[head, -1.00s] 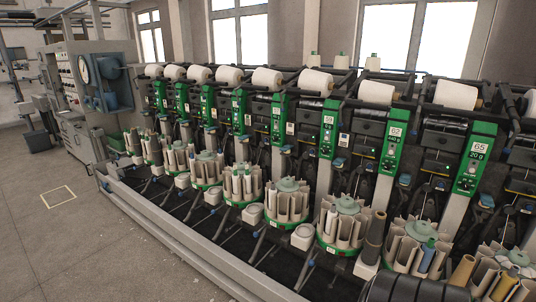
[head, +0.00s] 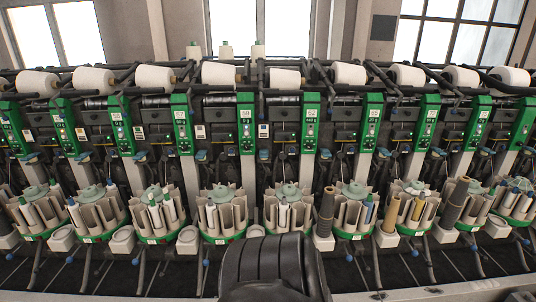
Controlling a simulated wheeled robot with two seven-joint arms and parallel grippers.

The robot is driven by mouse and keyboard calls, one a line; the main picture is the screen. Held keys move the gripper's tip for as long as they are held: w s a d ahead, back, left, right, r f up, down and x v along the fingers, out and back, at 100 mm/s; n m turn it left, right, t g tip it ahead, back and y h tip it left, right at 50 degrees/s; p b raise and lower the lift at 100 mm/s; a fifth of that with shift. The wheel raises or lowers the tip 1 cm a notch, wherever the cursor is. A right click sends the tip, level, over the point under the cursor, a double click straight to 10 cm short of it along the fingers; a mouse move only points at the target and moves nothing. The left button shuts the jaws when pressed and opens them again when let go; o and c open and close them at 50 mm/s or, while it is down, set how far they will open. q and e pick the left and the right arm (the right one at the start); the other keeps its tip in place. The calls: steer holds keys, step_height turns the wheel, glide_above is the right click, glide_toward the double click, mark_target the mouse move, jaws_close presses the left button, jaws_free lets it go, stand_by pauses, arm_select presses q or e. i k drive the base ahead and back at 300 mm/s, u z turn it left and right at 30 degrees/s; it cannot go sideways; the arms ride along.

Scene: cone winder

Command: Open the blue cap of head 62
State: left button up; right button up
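Head 62 is marked by a white label on a green panel (head: 312,122), a little right of centre in the head view. Small blue parts sit low on either side of this panel: one to its right (head: 326,153) and one to its left (head: 265,154). They are too small to tell which is head 62's cap, or whether it is open or shut. A round holder of pale tubes with a green base (head: 287,232) stands below, slightly left of the panel. Neither of my grippers is in view.
The winder is a long row of similar heads with white yarn cones (head: 285,77) on top. A pale rail (head: 405,294) runs along the front. My own dark part covers the bottom middle.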

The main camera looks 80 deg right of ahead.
mark_target(264, 152)
steer(key=z, duration=0.75)
steer(key=i, duration=0.85)
steer(key=z, duration=1.15)
steer(key=i, duration=0.25)
steer(key=z, duration=0.2)
